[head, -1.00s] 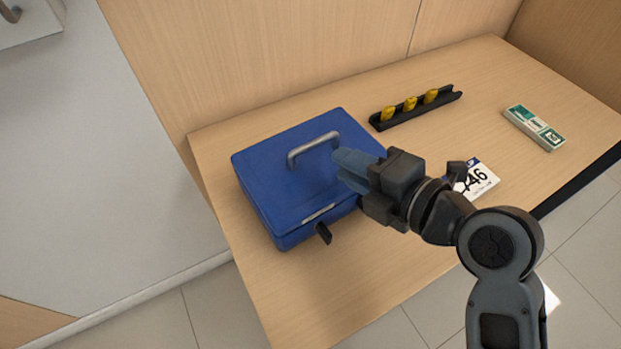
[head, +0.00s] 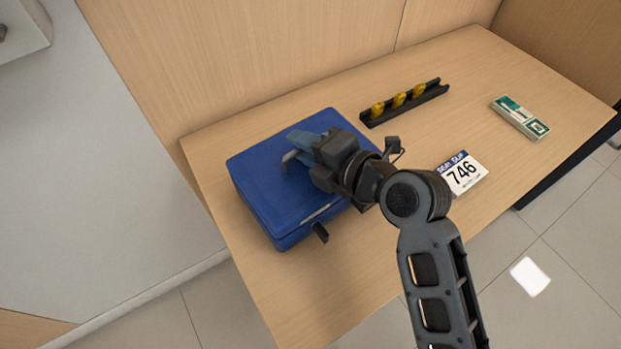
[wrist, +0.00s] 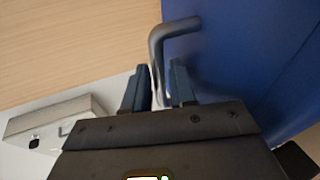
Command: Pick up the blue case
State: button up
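The blue case (head: 265,190) lies flat and closed on the wooden counter, with a grey metal handle on its lid. A black tab (head: 320,232) sticks out at its front side. My gripper (head: 298,145) is over the lid at the handle and hides much of it; one bent end of the handle (head: 289,158) shows at the fingertips. In the wrist view the handle (wrist: 172,30) runs down between my two blue fingers (wrist: 160,88), which stand apart on either side of it. The case (wrist: 245,60) fills the right of that view.
Behind the case lies a black holder (head: 440,90) with yellow pieces (head: 399,99). A card reading 746 (head: 463,174) and a green-and-white box (head: 521,117) lie to the right on the counter (head: 300,290). A wooden panel (head: 250,50) rises behind.

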jog(key=shift+c, duration=0.2)
grip_shut()
dwell(1.1)
jog(key=shift+r, duration=0.15)
